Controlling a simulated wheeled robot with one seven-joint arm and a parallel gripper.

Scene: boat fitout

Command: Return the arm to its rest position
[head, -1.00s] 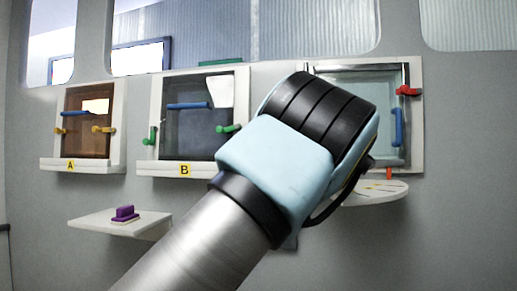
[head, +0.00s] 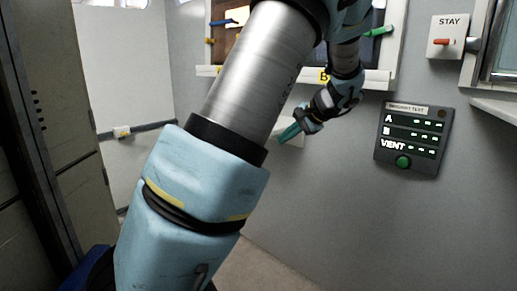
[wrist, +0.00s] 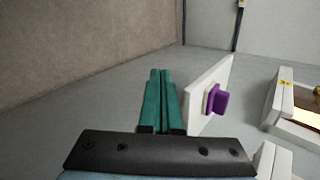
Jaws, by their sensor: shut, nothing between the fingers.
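My arm rises from the bottom left of the head view to the top centre, then bends down to the wrist. In the wrist view, the teal fingers of my gripper (wrist: 160,85) lie side by side, shut and empty. The white shelf (wrist: 218,72) is just right of them, with a purple block-like handle (wrist: 220,101) on it. I cannot tell whether the fingers touch the shelf.
Window B's frame (head: 384,80) is partly behind my arm, with a green handle (head: 380,31). A dark panel (head: 411,140) with A, B and VENT rows and a STAY box (head: 447,38) with a red lever are to the right. A grey locker (head: 62,130) stands left.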

